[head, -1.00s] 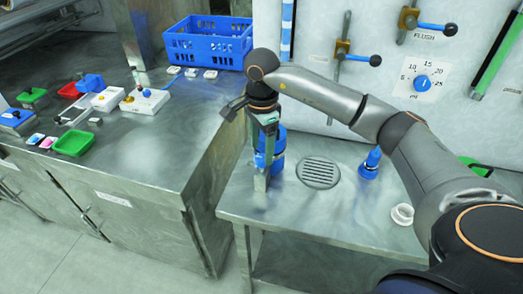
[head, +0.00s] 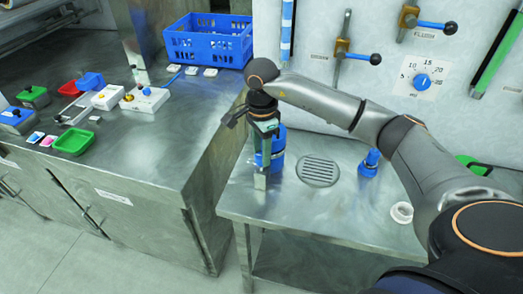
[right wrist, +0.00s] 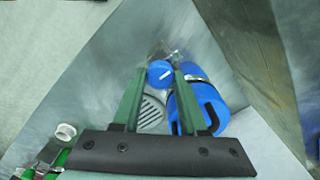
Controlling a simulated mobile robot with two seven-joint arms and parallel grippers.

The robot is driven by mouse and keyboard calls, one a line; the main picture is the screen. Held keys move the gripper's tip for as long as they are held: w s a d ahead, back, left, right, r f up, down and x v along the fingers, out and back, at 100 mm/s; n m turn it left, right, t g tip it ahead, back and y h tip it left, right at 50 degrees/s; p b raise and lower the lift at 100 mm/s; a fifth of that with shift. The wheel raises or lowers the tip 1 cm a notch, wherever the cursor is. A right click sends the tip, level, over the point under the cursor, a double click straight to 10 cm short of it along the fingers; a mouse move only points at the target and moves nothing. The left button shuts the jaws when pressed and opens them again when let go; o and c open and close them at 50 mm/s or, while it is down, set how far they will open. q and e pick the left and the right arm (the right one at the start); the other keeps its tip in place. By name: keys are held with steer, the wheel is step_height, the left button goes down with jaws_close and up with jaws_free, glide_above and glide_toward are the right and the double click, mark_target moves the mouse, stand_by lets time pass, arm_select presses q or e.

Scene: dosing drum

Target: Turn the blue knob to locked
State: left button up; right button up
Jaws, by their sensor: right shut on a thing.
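My right gripper (head: 261,180) points down over the left part of the low steel table. In the right wrist view its green fingers (right wrist: 157,72) are shut on a round blue knob (right wrist: 160,74) with a white mark. The head view hides this knob behind the fingers. A blue canister (right wrist: 191,92) with a black handle stands close beside the knob in the right wrist view, and behind the gripper in the head view (head: 278,148). No locked marking is readable. My left gripper is out of view.
A blue dial (head: 422,82) with an ml scale and levers (head: 358,57) are on the wall. On the low table are a round drain (head: 318,171), a blue bottle-like piece (head: 370,163) and a white ring (head: 402,212). The left counter holds a blue crate (head: 208,45) and small parts.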

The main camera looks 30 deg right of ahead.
jaws_close()
steer(key=shift+m, duration=0.5)
steer(key=m, duration=0.3)
steer(key=shift+b, duration=0.35)
steer(key=m, duration=0.9)
steer(key=shift+b, duration=0.3)
steer(key=m, duration=0.4)
steer(key=shift+r+m, duration=0.1)
steer(key=shift+m, duration=0.6)
